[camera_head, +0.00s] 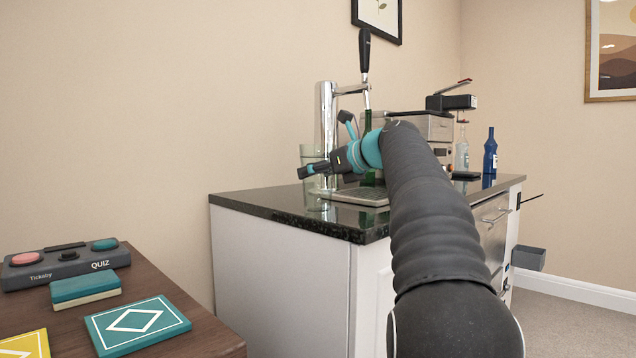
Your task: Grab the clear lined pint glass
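A clear, slightly greenish tall glass (311,154) stands upright on the left end of the black countertop (285,212), beside the drip tray. Any lines on it are too small to make out. My arm reaches over the counter from the front right. My gripper (312,170) is at the glass, with a dark finger crossing in front of its middle. The finger hides part of the glass. I cannot tell whether the finger touches it or whether the gripper is closed around it.
A chrome beer tap (326,115) with a black handle rises behind the drip tray (352,195). A metal machine (432,128), a clear bottle (462,150) and a blue bottle (490,152) stand farther right. A wooden table (190,308) with quiz items is at the lower left.

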